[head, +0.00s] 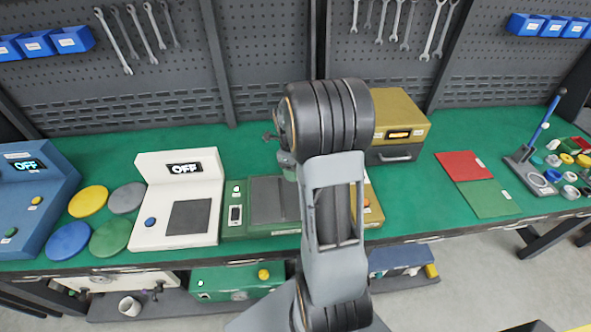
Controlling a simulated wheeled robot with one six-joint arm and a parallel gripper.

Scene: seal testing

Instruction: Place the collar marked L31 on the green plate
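A flat green plate (487,200) lies on the bench right of centre, bare, with a small white label at its right edge. It adjoins a red plate (461,165). Several small rings in yellow, white, green and blue, which look like collars (570,192), are grouped at the far right edge of the bench. Their markings are too small to read, so I cannot tell which is L31. My arm rises through the middle of the head view. My gripper is mostly hidden at the arm's far end, and its fingers cannot be made out.
A lever press (540,150) with a blue handle stands between the green plate and the rings. Left are a white tester (182,195) reading OFF, a blue machine (35,195) and several coloured discs (110,237). A yellow-topped box (400,115) stands behind my arm. Bench around the plates is clear.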

